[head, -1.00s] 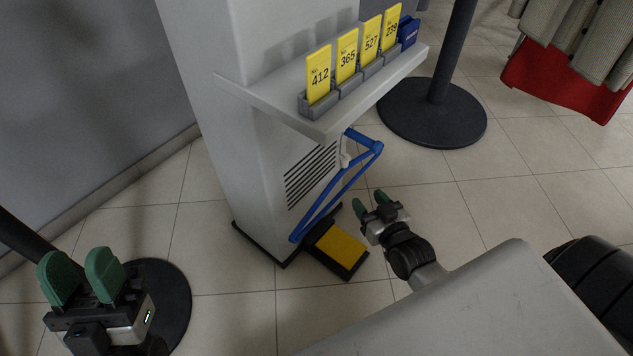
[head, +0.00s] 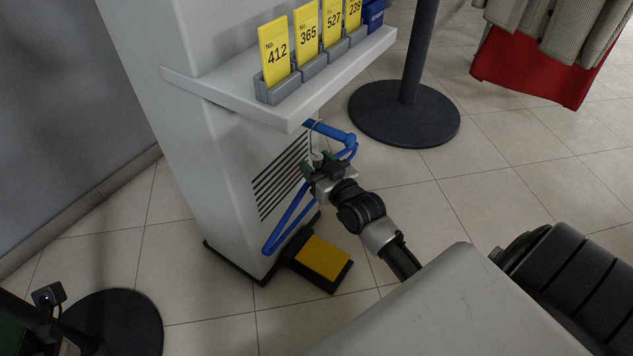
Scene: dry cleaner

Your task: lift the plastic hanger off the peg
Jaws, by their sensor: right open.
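The blue plastic hanger (head: 286,222) hangs at the grey column's side, below the shelf. Its long bar slants down to the left, and its upper end sticks out to the right. A thin hook rises near the shelf's underside. A small pale piece, perhaps the peg, shows just above my right gripper (head: 319,161); how the hook rests on it is unclear. My right gripper is open, its green fingers at the hanger's upper middle, covering part of it. I cannot tell whether they touch it.
The shelf (head: 225,92) above holds several yellow number cards (head: 277,52) and a blue box (head: 373,14). A black and yellow pedal (head: 323,258) lies on the floor below. A dark post base (head: 404,115) stands behind; clothes and red cloth (head: 535,66) hang at upper right.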

